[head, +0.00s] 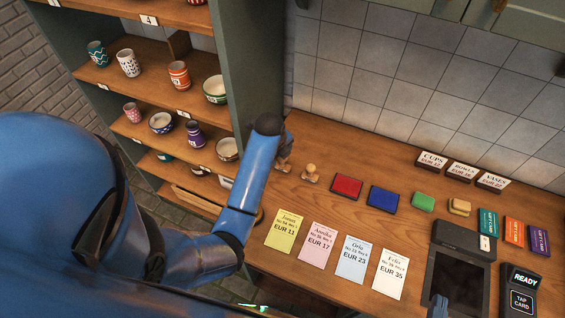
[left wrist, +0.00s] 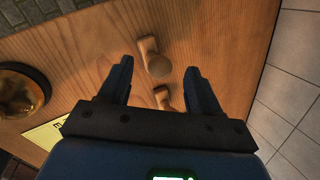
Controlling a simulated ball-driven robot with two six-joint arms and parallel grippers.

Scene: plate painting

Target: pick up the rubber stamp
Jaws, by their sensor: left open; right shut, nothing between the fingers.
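Two small wooden stamps with round knob handles stand at the back left of the wooden counter. One stamp (head: 311,174) is in clear view, and the other stamp (head: 284,166) is partly hidden by my left arm. In the left wrist view, one stamp (left wrist: 157,64) stands between and beyond the open fingers of my left gripper (left wrist: 159,66). The other stamp (left wrist: 162,97) shows lower, partly covered by the gripper body. The left gripper holds nothing; I cannot tell its exact height above the stamps. My right gripper (head: 438,306) is shut and empty at the bottom edge, by the dark terminal.
A red pad (head: 347,187), a blue pad (head: 384,198) and a green block (head: 423,202) lie right of the stamps. Price cards (head: 284,230) lie in front. A shelf of cups (head: 178,75) stands left; a tiled wall (head: 385,80) is behind. A round amber dish (left wrist: 22,92) shows in the left wrist view.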

